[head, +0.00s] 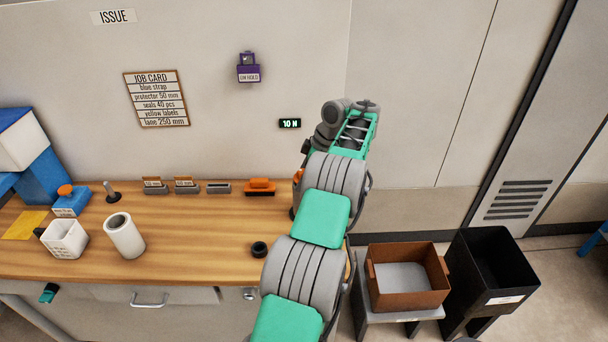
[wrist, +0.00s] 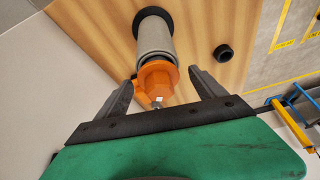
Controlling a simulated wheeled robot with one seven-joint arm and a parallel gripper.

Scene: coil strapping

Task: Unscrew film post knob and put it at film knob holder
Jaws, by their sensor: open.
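In the wrist view an orange film post knob (wrist: 157,77) with a small bright tip sits at the near end of a pale roll on the film post (wrist: 154,36), above a black ring at its base. My gripper (wrist: 161,80) is open and empty, its dark fingers on either side of the knob with gaps visible. In the head view my arm hides most of the post; a bit of orange (head: 297,179) shows beside it. A black ring-shaped piece (head: 259,249) on the bench, also in the wrist view (wrist: 223,53), may be the film knob holder.
The wooden bench (head: 195,262) carries a white cylinder (head: 124,236), a white cup (head: 65,239), a short post (head: 112,193) and an orange tool (head: 260,186). A brown box (head: 405,301) and a black bin (head: 500,300) stand to the right. The bench front middle is clear.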

